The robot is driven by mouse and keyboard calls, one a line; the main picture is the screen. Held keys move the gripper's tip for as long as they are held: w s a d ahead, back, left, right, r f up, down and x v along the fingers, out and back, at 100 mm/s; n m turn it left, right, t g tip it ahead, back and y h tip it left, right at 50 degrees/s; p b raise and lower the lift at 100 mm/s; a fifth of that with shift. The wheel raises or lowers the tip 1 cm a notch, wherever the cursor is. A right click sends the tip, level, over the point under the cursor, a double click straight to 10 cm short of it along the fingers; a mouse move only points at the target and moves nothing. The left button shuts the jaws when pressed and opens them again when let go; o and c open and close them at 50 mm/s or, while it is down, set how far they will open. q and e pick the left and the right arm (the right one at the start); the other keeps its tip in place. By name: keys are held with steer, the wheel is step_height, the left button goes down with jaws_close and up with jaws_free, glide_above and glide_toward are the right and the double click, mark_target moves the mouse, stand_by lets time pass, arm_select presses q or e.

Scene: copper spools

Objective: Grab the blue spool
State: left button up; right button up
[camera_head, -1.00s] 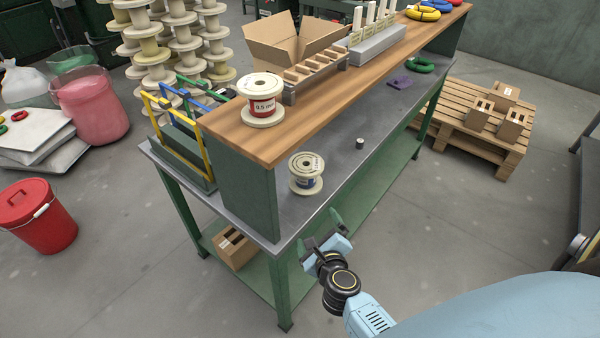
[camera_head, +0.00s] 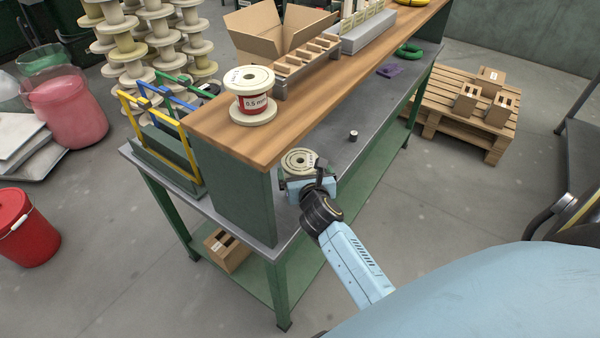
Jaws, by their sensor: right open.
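The blue spool (camera_head: 299,160) stands upright on the grey metal bench top, below the wooden shelf. Its cream top flange shows; its blue-labelled middle is hidden behind my right gripper in the head view. My right gripper (camera_head: 302,182) is open at the near side of this spool, at about its height. The fingers are mostly hidden by the wrist, so I cannot tell whether they are around the spool or touch it. A second spool with a red label (camera_head: 252,96) stands on the wooden shelf. My left gripper is not in view.
The wooden shelf (camera_head: 330,80) rises just behind the blue spool, with its green end panel (camera_head: 246,207) to the left. A small metal cylinder (camera_head: 353,135) stands to the right on the grey bench top (camera_head: 338,160). The bench around it is clear.

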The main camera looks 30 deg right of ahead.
mark_target(300, 160)
steer(key=b+x, duration=0.1)
steer(key=x, duration=0.4)
steer(key=shift+w+f, duration=0.1)
steer(key=c, duration=0.9)
